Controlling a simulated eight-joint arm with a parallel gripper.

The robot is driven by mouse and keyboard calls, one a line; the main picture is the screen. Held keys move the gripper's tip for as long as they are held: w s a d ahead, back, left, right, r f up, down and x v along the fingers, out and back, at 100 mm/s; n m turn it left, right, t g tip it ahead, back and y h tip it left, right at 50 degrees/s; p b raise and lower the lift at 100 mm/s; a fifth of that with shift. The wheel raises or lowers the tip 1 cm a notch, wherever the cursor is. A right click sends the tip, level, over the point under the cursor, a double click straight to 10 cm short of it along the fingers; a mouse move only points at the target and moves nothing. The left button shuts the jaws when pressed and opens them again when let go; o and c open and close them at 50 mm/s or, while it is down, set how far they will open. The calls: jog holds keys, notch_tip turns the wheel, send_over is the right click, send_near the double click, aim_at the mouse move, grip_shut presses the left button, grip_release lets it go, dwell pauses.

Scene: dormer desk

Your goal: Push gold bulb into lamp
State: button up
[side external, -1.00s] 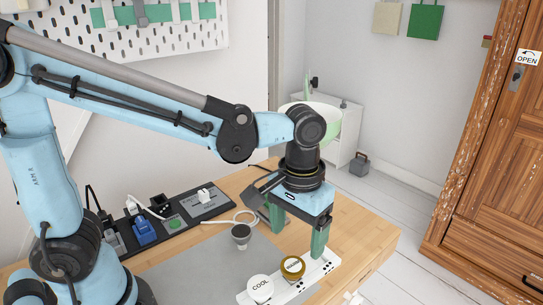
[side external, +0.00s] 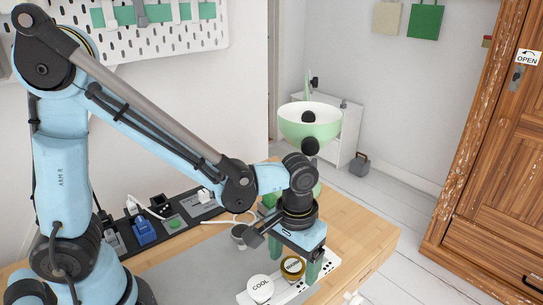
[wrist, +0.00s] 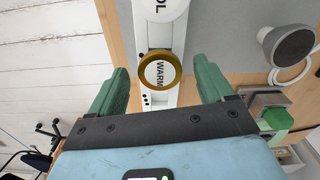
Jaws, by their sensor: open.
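The gold bulb (side external: 292,266), with a gold rim and a white face marked WARM, sits upright in a white rack (side external: 319,264) on the desk. It also shows in the wrist view (wrist: 160,73), between and just beyond my fingertips. My gripper (side external: 294,260) is open and points down over the bulb, one green finger on each side. Its fingers appear apart from the bulb in the wrist view (wrist: 161,75). A pale green, bowl-shaped shade with black joints (side external: 309,130) rises behind my wrist and looks like the lamp. Its lower part is mostly hidden by my arm.
A white bulb marked COOL (side external: 260,288) sits left of the gold one in the rack. A grey, round-faced piece (side external: 239,235) lies on the grey mat (side external: 205,262), near a white cable. A black power strip (side external: 172,222) runs along the back.

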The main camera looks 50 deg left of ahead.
jog(key=c, duration=1.1)
jog(key=shift+r, duration=0.15)
jog(key=shift+c, duration=0.2)
